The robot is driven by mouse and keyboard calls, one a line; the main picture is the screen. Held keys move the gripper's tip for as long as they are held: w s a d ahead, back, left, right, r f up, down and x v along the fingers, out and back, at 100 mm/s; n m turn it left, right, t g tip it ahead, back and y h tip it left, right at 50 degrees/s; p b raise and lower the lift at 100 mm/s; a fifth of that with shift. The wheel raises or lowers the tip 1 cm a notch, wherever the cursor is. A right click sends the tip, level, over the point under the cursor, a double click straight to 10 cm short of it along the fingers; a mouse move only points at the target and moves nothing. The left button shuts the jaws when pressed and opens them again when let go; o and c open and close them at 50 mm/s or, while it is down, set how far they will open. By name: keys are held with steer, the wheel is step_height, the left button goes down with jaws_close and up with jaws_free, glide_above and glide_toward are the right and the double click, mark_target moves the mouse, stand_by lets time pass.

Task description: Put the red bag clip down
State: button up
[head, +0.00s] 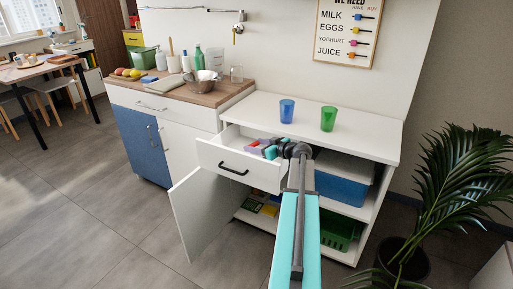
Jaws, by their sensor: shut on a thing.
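My gripper (271,147) is at the far end of my teal arm, over the open white drawer (240,168). It is shut on the red bag clip (265,142), of which only a small red patch shows by the fingertips. The fingers and wrist hide most of the clip. I cannot tell whether the clip touches anything in the drawer.
A blue cup (287,111) and a green cup (328,118) stand on the white cabinet top (365,130). Below the drawer, a cabinet door (205,212) hangs open. A blue bin (341,191) sits on the shelf. A potted plant (450,190) stands at right.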

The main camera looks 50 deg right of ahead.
steer(key=shift+s+a+f+b, duration=0.1)
steer(key=shift+s+f+b, duration=0.05)
steer(key=shift+f+b, duration=0.7)
steer(key=o, duration=1)
steer(key=shift+r+p, duration=0.35)
steer(key=shift+r+p, duration=0.3)
steer(key=shift+p, duration=0.25)
steer(key=v, duration=1.2)
steer(key=shift+r, duration=0.25)
steer(key=shift+w+r, duration=0.1)
steer(key=shift+w, duration=0.2)
